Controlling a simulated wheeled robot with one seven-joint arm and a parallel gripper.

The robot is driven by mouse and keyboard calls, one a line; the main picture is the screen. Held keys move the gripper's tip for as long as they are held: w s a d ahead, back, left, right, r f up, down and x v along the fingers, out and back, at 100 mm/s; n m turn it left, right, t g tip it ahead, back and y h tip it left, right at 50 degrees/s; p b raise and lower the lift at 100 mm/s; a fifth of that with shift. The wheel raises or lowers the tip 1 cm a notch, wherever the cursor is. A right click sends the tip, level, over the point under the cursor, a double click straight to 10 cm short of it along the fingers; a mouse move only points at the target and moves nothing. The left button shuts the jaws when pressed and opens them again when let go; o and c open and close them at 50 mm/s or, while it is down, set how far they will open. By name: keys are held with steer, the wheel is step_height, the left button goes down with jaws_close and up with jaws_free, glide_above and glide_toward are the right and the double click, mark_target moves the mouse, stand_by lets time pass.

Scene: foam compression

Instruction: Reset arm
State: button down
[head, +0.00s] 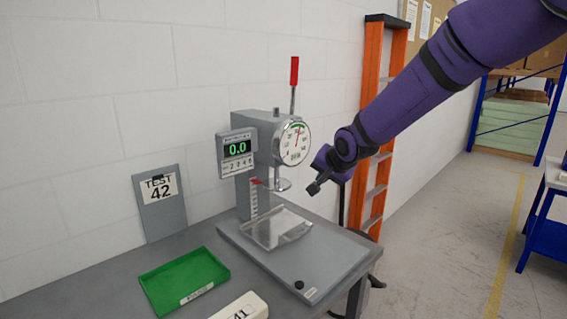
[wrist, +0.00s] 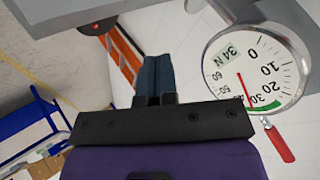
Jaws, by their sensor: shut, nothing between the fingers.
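My gripper (head: 316,186) is at the end of my purple arm, to the right of the compression tester (head: 262,148) and its round dial (head: 295,143). It is clear of the tester in the head view. In the wrist view, my gripper (wrist: 154,75) has its two dark fingers together with nothing between them. The dial (wrist: 262,68) fills the right of that view, upside down, with the red-handled lever (wrist: 277,142) below it. The tester's display (head: 237,149) reads 0.0.
A clear tray (head: 276,228) lies on the tester's base (head: 305,270). A green tray (head: 184,279) and a white block marked 41 (head: 243,306) are on the grey table (head: 95,290). A TEST 42 board (head: 161,203) leans on the wall. An orange ladder (head: 373,100) stands behind my arm.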

steer(key=s+d+r+n+g+h, duration=0.1)
steer(key=s+d+r+h, duration=0.1)
steer(key=s+d+r, duration=0.45)
steer(key=s+d+r+n+h, duration=0.1)
steer(key=s+d+r, duration=0.3)
steer(key=s+d, duration=0.5)
steer(key=s+d+n+g, duration=0.2)
steer(key=s+d, duration=0.2)
steer(key=s, duration=2)
steer(key=shift+s+d+f+n, duration=0.15)
steer(key=shift+d+f+n, duration=0.1)
steer(key=shift+n, duration=0.15)
